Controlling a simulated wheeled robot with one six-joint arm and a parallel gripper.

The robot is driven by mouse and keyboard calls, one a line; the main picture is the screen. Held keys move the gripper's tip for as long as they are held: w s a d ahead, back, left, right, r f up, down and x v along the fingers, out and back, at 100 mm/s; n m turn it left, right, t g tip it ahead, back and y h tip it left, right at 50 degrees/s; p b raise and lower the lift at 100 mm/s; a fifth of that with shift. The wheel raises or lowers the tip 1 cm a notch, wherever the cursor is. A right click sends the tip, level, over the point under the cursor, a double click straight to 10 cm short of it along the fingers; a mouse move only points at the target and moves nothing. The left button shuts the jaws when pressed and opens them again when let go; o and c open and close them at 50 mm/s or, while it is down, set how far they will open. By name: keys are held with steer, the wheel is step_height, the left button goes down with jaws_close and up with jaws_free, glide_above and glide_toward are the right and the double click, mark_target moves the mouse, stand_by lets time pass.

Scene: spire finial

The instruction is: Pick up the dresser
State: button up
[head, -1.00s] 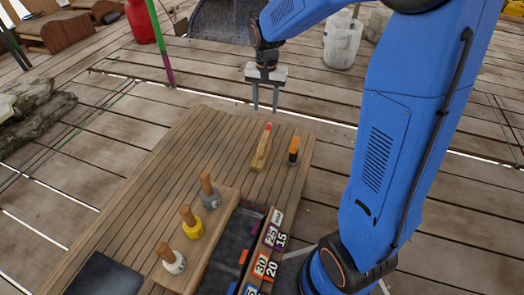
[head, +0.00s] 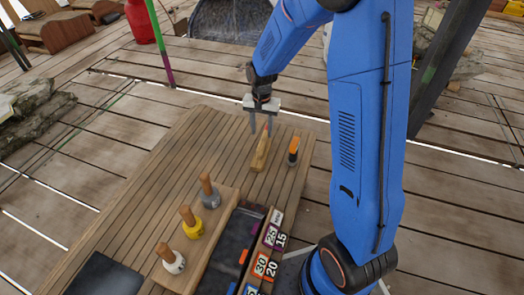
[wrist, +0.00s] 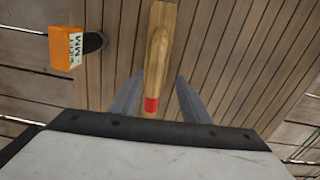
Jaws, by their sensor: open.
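The dresser (head: 260,156) appears to be the pale wooden bar with a red end, lying on the slatted wooden table (head: 150,170) near its far end. In the wrist view the dresser (wrist: 158,45) runs up the middle of the picture, its red end nearest me. My gripper (head: 262,133) is open and empty, just above the dresser's far, red end. In the wrist view its two fingers (wrist: 158,95) lie on either side of that end, with gaps showing. I cannot tell the exact height between fingertips and dresser.
An orange and black item (head: 293,150) stands close to the right of the dresser; in the wrist view it is on the left (wrist: 66,48). Several wooden-handled tools (head: 187,220) stand in a block nearer me. A dark tray (head: 240,240) with numbered labels lies beside them.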

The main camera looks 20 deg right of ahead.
mark_target(263, 139)
steer(key=f, duration=0.2)
steer(key=s+f, duration=0.1)
steer(key=f, duration=0.1)
steer(key=shift+s+d+f, duration=0.1)
steer(key=shift+d+f, duration=0.05)
steer(key=shift+f, duration=0.9)
steer(key=shift+c, duration=0.3)
jaws_close()
